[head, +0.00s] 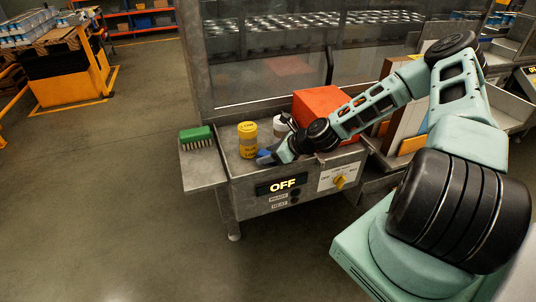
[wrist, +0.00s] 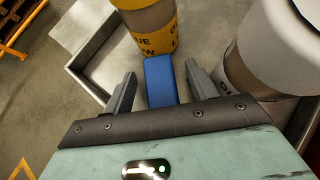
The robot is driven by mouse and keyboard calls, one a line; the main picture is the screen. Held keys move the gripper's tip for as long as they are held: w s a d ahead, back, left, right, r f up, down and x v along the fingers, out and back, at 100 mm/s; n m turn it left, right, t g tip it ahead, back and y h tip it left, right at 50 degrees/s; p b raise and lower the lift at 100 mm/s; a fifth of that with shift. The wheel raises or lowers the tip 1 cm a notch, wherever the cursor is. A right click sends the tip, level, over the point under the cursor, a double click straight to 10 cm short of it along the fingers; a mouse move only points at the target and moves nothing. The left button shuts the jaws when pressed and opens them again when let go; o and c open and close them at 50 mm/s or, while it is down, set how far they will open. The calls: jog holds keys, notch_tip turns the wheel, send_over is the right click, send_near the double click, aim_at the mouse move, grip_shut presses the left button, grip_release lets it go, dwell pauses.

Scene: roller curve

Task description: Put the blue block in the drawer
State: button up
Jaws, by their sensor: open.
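The blue block (wrist: 160,82) lies on the grey metal worktop between my gripper's fingers in the wrist view. In the head view the blue block (head: 264,157) shows only partly, beside the fingertips. My gripper (wrist: 160,88) is open, with one finger on each side of the block and small gaps visible. In the head view my gripper (head: 276,155) is low over the worktop's front part. No open drawer can be made out.
A yellow canister (head: 248,140) stands just behind the block, and a white-topped container (wrist: 285,45) stands close at right. A red box (head: 318,103) sits behind my arm. A green brush (head: 196,137) lies on the left side shelf (head: 202,170).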

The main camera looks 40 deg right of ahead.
jog(key=shift+w+a+f, duration=0.15)
jog(key=shift+f, duration=0.05)
jog(key=c, duration=1.1)
jog(key=shift+c, duration=0.2)
jog(key=shift+r, duration=0.15)
